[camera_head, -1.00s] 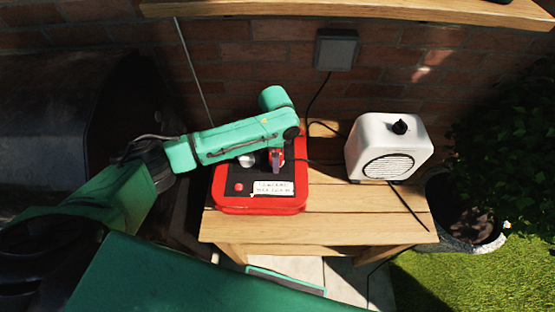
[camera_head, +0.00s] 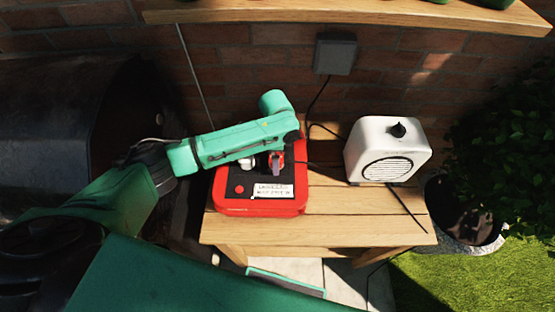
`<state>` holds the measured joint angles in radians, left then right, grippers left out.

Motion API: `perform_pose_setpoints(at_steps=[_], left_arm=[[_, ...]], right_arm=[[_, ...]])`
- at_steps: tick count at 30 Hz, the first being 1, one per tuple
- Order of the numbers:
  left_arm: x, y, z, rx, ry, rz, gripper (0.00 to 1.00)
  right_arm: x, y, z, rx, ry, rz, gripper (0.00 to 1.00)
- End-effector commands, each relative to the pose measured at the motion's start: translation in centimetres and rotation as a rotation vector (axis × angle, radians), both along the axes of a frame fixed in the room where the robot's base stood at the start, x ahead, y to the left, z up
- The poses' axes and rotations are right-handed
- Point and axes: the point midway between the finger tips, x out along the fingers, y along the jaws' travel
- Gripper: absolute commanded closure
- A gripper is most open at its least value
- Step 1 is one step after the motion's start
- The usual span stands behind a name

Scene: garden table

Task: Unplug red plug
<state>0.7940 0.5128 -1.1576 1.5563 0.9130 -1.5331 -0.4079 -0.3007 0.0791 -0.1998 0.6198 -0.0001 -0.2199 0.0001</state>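A red box (camera_head: 228,206) with a black top panel sits on the left part of the wooden table. A red plug (camera_head: 275,157) stands at the back right of the panel, partly hidden by my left arm. My green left arm comes in from the left and reaches over the box. The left gripper itself is mostly hidden behind the arm's end. A small grey piece (camera_head: 276,169) shows against the red plug; I cannot tell whether it is a fingertip or part of the plug. My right gripper is not in view.
A white speaker-like box (camera_head: 382,150) with a black knob stands on the table's right. A dark cable (camera_head: 317,98) hangs from a grey wall box (camera_head: 336,55). A wooden shelf (camera_head: 340,14) crosses above. The table's front right (camera_head: 340,228) is clear.

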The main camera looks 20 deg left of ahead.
Motion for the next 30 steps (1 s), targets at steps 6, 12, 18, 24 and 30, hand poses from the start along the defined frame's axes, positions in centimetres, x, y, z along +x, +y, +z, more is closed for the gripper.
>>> perform_pose_setpoints(at_steps=[6,12,18,24,30], left_arm=[[-0.02,-0.01,-0.02,0.000,0.001,0.000,0.10],[-0.03,-0.02,0.09,0.000,0.001,0.000,0.10],[-0.07,-0.04,0.07,0.000,0.002,0.000,0.10],[-0.05,-0.02,-0.03,0.000,0.001,0.000,0.10],[-0.05,-0.02,-0.03,0.000,0.001,0.000,0.79]], right_arm=[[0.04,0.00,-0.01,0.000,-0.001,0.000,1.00],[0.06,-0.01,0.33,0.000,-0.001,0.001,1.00],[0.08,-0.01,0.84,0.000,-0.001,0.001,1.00],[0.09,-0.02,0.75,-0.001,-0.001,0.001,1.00],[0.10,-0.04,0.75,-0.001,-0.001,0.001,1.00]])
